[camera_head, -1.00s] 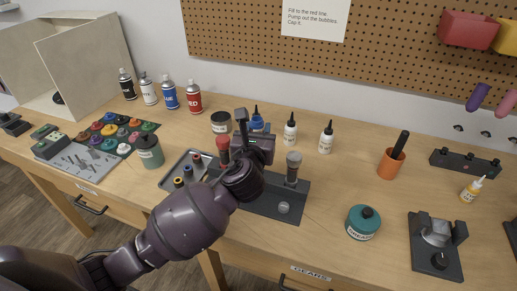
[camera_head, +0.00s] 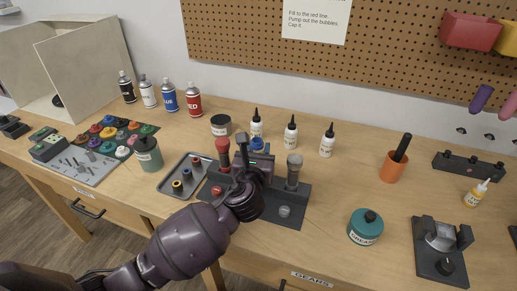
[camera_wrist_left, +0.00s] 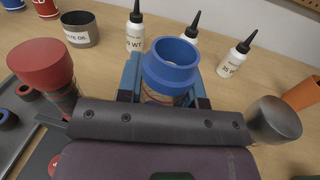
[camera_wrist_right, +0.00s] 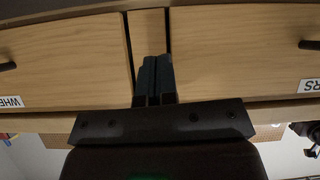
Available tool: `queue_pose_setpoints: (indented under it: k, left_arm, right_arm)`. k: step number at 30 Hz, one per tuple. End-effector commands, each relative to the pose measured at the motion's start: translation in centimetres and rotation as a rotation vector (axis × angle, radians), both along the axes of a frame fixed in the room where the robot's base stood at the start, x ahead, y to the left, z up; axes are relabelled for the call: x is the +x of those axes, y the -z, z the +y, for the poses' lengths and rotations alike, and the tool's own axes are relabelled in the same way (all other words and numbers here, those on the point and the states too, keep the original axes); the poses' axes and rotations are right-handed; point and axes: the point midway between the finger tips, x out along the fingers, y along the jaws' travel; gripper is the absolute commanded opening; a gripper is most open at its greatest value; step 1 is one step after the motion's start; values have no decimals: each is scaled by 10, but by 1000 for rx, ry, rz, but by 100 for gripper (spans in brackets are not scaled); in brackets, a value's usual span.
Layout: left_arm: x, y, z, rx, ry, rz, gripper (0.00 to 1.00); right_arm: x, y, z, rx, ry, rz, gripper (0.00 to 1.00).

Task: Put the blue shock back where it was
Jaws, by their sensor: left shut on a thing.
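The blue shock (camera_head: 258,144) stands upright between the fingers of my left gripper (camera_head: 256,158), which is shut on it. In the left wrist view its open blue top collar (camera_wrist_left: 172,66) shows between the left gripper's fingers (camera_wrist_left: 165,92); its lower end is hidden. It is over or at the dark stand (camera_head: 290,208), between the red-capped shock (camera_head: 222,148) and the grey-capped shock (camera_head: 294,166). I cannot tell whether its bottom touches the stand. In the right wrist view my right gripper (camera_wrist_right: 155,82) is shut and empty, in front of the drawers.
A grey tray (camera_head: 168,183) with small rings lies left of the stand. White dropper bottles (camera_head: 290,134) and a dark tin (camera_head: 221,126) stand behind. A teal grease jar (camera_head: 365,228) and an orange cup (camera_head: 392,168) are to the right. Bench around the jar is clear.

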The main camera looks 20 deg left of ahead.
Motion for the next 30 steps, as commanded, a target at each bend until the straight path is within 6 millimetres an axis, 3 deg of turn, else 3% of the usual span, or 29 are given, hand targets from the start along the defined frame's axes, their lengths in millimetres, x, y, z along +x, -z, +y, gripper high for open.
queue_pose_setpoints:
  k: [2, 3, 8, 20, 30]
  left_arm:
    - [0, 2, 0, 0, 0, 0, 5]
    - [0, 2, 0, 0, 0, 1, 37]
    - [0, 2, 0, 0, 0, 0, 59]
    - [-2, -6, -1, 0, 1, -1, 59]
    - [-63, -5, -8, -1, 1, 1, 59]
  right_arm:
    - [1, 0, 0, 0, 0, -2, 0]
    - [1, 0, 0, 0, 0, -2, 0]
    - [1, 0, 1, 2, 1, -1, 0]
    - [-7, 3, 0, 2, 6, 15, 0]
    - [-6, -1, 0, 3, 5, 10, 0]
